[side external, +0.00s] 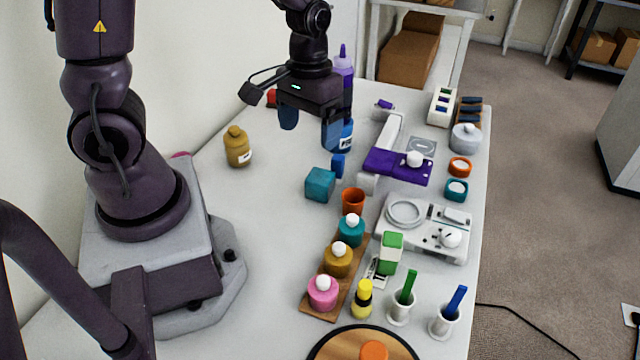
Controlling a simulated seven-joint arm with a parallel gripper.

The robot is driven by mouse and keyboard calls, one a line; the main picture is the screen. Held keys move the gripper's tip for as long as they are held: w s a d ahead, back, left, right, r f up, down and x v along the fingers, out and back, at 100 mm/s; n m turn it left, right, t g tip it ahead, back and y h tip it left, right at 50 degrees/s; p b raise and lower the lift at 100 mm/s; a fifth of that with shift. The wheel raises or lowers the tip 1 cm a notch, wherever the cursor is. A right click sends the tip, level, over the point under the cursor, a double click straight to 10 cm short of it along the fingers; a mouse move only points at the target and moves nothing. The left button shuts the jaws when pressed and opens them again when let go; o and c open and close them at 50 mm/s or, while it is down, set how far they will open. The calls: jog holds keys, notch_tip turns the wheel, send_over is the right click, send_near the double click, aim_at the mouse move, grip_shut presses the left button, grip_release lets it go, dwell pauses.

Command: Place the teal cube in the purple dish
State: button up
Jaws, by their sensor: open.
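The teal cube (320,185) sits on the white table, left of the orange cup. My gripper (311,130) is open and empty, with its two blue fingers pointing down. In the picture it is above and slightly left of the cube, clearly apart from it. I cannot make out a clear purple dish. A flat purple piece (385,162) with a white knob lies right of the cube, and a small purple item (385,104) is farther back. Part of the table behind the gripper is hidden.
An orange cup (353,201) and a small blue item (338,166) stand close to the cube. A wooden rack (318,306) of round jars is in front. A mustard bottle (237,147) stands left. A scale-like device (400,232) is to the right.

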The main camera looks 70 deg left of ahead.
jog(key=n, duration=0.2)
send_over(320, 176)
jog(key=s+d, duration=0.2)
jog(key=s, duration=0.1)
notch_tip(320, 176, down, 5)
jog(key=w, duration=0.1)
jog(key=a+f+n, duration=0.1)
jog(key=w, duration=0.1)
jog(key=shift+w+a+f+n+y, duration=0.25)
jog(key=shift+w+a+n+y, duration=0.1)
jog(key=shift+n+y, duration=0.05)
notch_tip(320, 176, down, 7)
jog(key=shift+r, duration=0.1)
jog(key=shift+w+a+f, duration=0.1)
jog(key=shift+f, duration=1.2)
jog(key=shift+w+a+f, duration=0.1)
jog(key=shift+f, duration=1.2)
jog(key=c, duration=1.1)
jog(key=shift+r, duration=0.15)
jog(key=shift+c, duration=0.2)
